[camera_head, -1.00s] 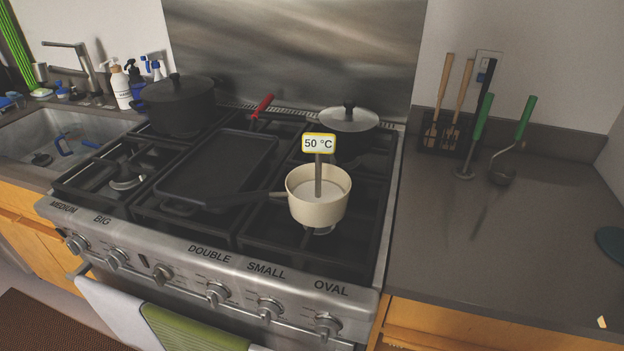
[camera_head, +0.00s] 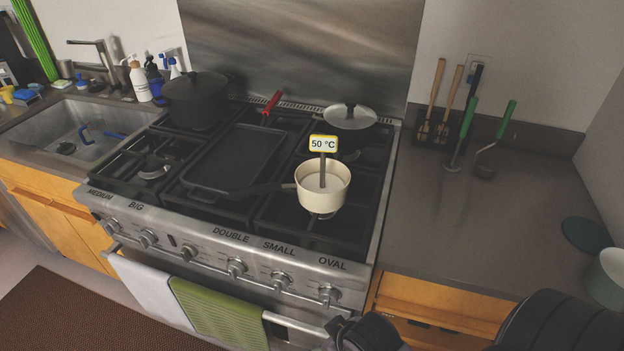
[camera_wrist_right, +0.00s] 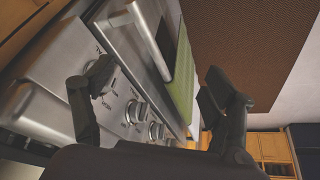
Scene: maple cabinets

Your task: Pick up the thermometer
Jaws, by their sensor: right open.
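The thermometer (camera_head: 323,145) stands upright in a cream saucepan (camera_head: 322,203). It has a yellow-edged display reading 50 °C on a dark stem, and its lower end is hidden in the pale contents. The saucepan sits on the front right of the stove, with its dark handle pointing left. My right gripper (camera_head: 352,334) is partly in view at the bottom edge of the head view, in front of the stove and well below the thermometer. In the right wrist view, its two fingers (camera_wrist_right: 158,85) are spread with nothing between them. My left gripper is not in view.
Towels (camera_head: 222,312) hang on the front rail (camera_head: 285,321). The counter (camera_head: 440,225) to the right is mostly clear, with utensils behind.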

